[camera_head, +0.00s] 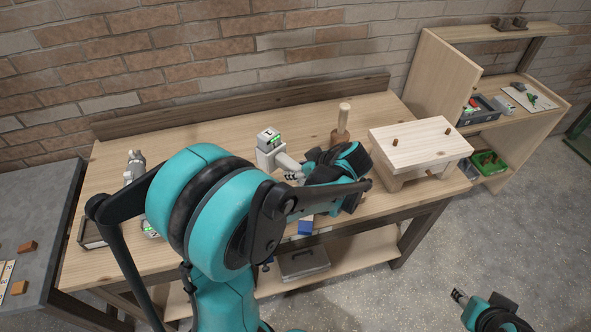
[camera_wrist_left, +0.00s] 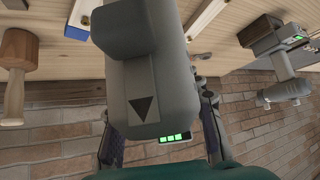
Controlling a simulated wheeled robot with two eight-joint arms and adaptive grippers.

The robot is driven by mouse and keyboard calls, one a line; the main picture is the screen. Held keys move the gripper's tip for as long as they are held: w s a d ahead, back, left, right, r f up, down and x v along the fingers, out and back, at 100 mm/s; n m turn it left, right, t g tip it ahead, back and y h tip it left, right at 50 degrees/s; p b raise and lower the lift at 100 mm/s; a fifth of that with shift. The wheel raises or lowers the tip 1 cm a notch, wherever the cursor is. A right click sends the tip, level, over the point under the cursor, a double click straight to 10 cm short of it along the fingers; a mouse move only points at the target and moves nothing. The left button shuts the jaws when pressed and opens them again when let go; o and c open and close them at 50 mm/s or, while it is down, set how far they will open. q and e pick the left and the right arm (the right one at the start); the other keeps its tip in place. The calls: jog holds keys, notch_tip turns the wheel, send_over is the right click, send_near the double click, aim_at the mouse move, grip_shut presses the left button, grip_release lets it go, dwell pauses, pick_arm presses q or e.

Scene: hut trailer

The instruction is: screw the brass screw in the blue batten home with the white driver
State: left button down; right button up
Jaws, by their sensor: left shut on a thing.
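My left gripper (camera_head: 294,174) is shut on the white driver (camera_head: 268,150), which is above the bench. In the left wrist view the driver (camera_wrist_left: 145,85) fills the middle, with a black triangle and green lights on it. Its bit end is hidden. A blue piece, apparently the blue batten (camera_head: 305,227), shows at the bench's front edge, partly behind my arm. Blue also shows in the left wrist view (camera_wrist_left: 77,26), left of the driver and apart from it. I cannot make out the brass screw. My right gripper (camera_head: 459,296) is at the lower right, away from the bench; its jaws are unclear.
A wooden mallet (camera_head: 342,120) stands behind my left gripper. A small wooden stool (camera_head: 425,140) is on the bench's right. A second grey driver (camera_head: 135,165) stands at the left, near a dark tray (camera_head: 88,234). My left arm hides much of the bench middle.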

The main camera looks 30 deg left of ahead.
pick_arm(q)
jog(key=shift+f, duration=0.15)
dwell(0.3)
jog(key=shift+f+b, duration=0.45)
jog(key=shift+b, duration=0.15)
jog(key=shift+f+b, duration=0.5)
jog(key=shift+f, duration=0.1)
dwell(1.1)
jog(key=shift+r, duration=0.15)
dwell(0.3)
